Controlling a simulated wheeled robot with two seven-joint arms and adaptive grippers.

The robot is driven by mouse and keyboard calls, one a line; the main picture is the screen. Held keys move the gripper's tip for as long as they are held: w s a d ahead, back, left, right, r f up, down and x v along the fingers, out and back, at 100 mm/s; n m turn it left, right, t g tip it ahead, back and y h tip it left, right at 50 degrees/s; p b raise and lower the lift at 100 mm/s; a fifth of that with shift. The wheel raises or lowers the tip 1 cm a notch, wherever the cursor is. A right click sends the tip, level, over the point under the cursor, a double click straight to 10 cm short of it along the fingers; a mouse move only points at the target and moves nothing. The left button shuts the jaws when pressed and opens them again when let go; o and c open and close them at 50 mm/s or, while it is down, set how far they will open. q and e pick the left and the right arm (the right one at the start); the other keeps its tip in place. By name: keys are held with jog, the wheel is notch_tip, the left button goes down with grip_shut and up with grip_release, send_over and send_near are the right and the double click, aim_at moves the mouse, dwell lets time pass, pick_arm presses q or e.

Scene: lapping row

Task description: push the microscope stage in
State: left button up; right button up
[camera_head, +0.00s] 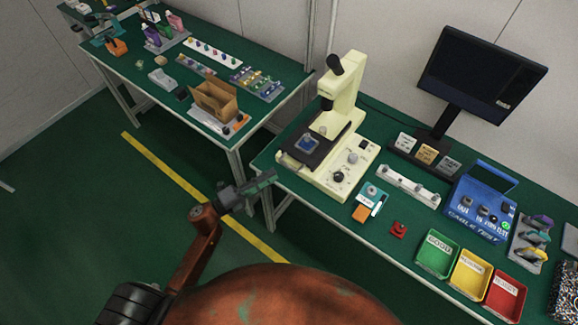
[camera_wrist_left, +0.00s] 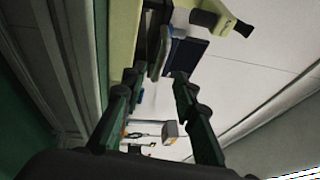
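The cream microscope (camera_head: 343,95) stands on the green bench, with its black stage (camera_head: 325,143) under the head. A blue square piece lies on the stage, and the stage's front end sticks out past the left side of the base. My left gripper (camera_head: 266,181) is in front of the bench's left end, apart from the stage. In the left wrist view the gripper (camera_wrist_left: 157,82) has its fingers spread with nothing between them. Part of the cream microscope (camera_wrist_left: 123,35) and the dark stage edge (camera_wrist_left: 184,56) show beyond the fingertips. My right gripper is not in view.
Right of the microscope are a white rail (camera_head: 408,186), a blue test box (camera_head: 478,207), a monitor (camera_head: 482,72) and green, yellow and red bins (camera_head: 437,254). A second bench with a cardboard box (camera_head: 214,101) stands at left. Floor between is clear.

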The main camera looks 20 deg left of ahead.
aim_at(289, 166)
pick_arm(q)
jog(key=x, duration=0.8)
jog(key=shift+s+d, duration=0.1)
jog(key=shift+s, duration=0.1)
jog(key=shift+c, duration=0.7)
grip_shut()
